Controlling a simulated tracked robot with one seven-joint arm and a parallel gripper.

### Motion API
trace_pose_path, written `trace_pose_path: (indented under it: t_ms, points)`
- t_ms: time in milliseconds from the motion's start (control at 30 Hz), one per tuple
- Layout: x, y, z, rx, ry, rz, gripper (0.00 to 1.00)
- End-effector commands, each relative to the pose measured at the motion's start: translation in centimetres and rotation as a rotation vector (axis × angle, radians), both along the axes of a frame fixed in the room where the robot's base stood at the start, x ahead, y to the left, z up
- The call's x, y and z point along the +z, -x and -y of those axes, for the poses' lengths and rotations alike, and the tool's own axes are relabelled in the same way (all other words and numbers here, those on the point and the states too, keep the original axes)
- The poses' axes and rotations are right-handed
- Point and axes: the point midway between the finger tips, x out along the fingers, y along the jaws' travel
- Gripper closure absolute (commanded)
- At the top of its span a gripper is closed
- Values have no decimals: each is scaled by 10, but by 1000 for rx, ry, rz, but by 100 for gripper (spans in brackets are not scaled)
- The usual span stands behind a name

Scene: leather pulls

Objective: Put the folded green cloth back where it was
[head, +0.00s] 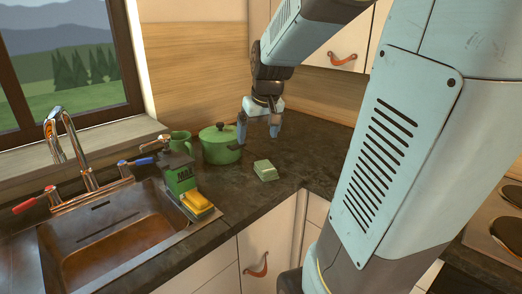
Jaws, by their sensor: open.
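The folded green cloth (265,171) is a small pale green block lying flat on the dark countertop, right of the green pot and near the counter's front edge. My gripper (262,133) hangs above and behind the cloth, pointing down, beside the pot. Its two fingers are apart and nothing shows between them. It appears clear of the cloth.
The lidded green pot (221,147) stands close left of my gripper. A green jug (181,142), a green bottle (180,177) and a yellow sponge (196,203) stand by the sink (110,240). Counter right of the cloth is clear.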

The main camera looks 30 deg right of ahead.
Motion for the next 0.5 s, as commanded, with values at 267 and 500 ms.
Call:
trace_pose_path:
  t_ms: [267, 500]
  points:
    - [30, 73, -46, 28, 5, 65, 6]
    - [38, 131, -70, 42, 6, 114, 6]
